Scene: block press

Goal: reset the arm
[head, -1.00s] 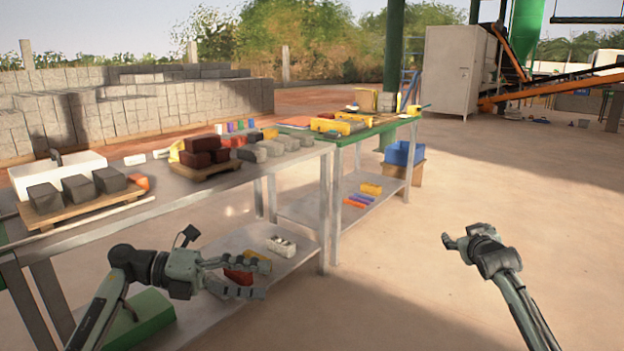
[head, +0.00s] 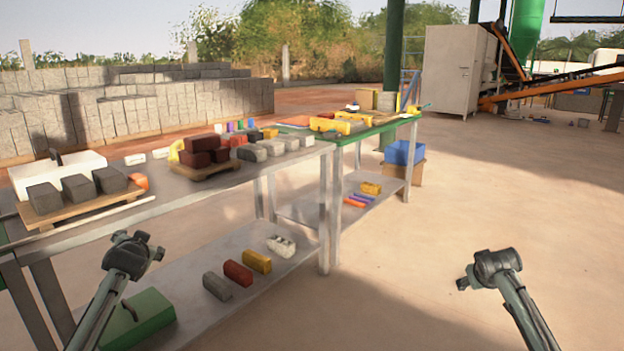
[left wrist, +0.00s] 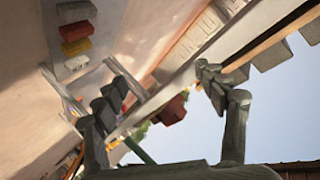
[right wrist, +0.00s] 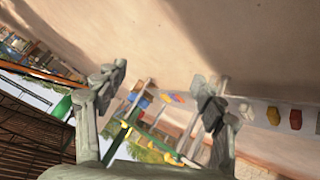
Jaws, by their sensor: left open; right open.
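My left arm (head: 128,258) shows at the lower left of the head view, folded up beside the near edge of the table. Its fingers are hard to make out there. In the left wrist view my left gripper (left wrist: 165,90) has its fingers wide apart with nothing between them. My right arm (head: 497,268) stands over bare floor at the lower right of the head view. In the right wrist view my right gripper (right wrist: 160,90) is open and empty, its fingers spread.
The grey table (head: 90,225) carries dark blocks (head: 78,188) on a wooden board and red-brown bricks (head: 205,150). Its lower shelf holds several bricks (head: 237,273) and a green box (head: 150,318). A green-topped table (head: 375,130) adjoins it. Floor at right is clear.

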